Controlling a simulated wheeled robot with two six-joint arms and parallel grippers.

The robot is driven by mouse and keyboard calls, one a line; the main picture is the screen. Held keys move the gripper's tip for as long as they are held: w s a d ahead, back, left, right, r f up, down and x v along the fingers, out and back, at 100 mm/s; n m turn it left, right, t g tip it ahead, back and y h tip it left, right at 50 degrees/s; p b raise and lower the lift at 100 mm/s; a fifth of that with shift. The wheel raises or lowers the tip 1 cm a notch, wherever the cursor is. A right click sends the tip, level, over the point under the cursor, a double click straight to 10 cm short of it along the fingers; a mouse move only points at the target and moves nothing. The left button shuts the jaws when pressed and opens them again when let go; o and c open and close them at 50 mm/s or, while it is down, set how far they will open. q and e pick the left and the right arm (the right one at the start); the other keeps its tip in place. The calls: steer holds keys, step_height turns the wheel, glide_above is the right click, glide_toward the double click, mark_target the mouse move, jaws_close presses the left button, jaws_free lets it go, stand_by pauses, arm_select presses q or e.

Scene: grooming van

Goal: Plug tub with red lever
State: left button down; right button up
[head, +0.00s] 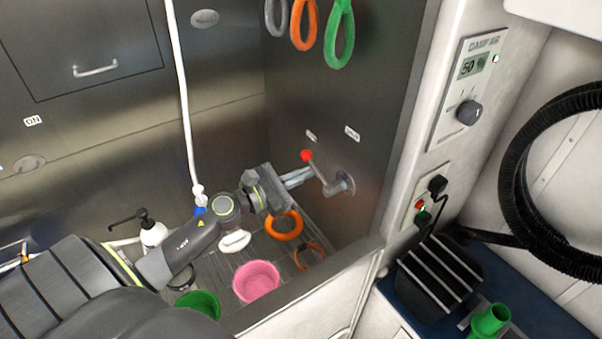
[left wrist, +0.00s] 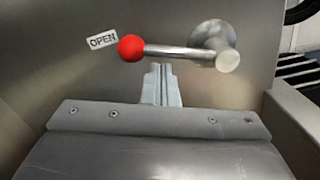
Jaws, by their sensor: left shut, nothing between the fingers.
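The lever (head: 318,172) is a metal bar with a red ball knob (head: 306,155), mounted on a round hub (head: 345,183) on the tub's side wall. In the left wrist view the lever bar (left wrist: 175,51) runs left from the hub, and the red knob (left wrist: 131,48) is beside an OPEN label (left wrist: 102,40). My left gripper (head: 310,172) is shut and empty, its fingertips close to the bar. In the left wrist view the fingertips (left wrist: 161,70) appear just below the bar, near the knob; I cannot tell if they touch. My right gripper is out of view.
The tub floor holds a pink bucket (head: 256,281), a green bowl (head: 199,303), an orange ring (head: 284,226) and a soap bottle (head: 151,230). Coloured loops (head: 340,35) hang above the lever. A white hose (head: 182,100) hangs behind my arm. The tub's front edge (head: 310,290) is nearby.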

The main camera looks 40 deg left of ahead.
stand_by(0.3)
arm_select(q)
steer(key=shift+r+m, duration=0.25)
steer(key=shift+m, duration=0.25)
steer(key=shift+r+m, duration=0.2)
steer(key=shift+m, duration=0.1)
steer(key=s+d+r+m, duration=0.2)
steer(key=d+r+m, duration=0.2)
steer(key=m, duration=0.9)
steer(key=shift+d+r+g, duration=0.4)
steer(key=shift+r, duration=0.45)
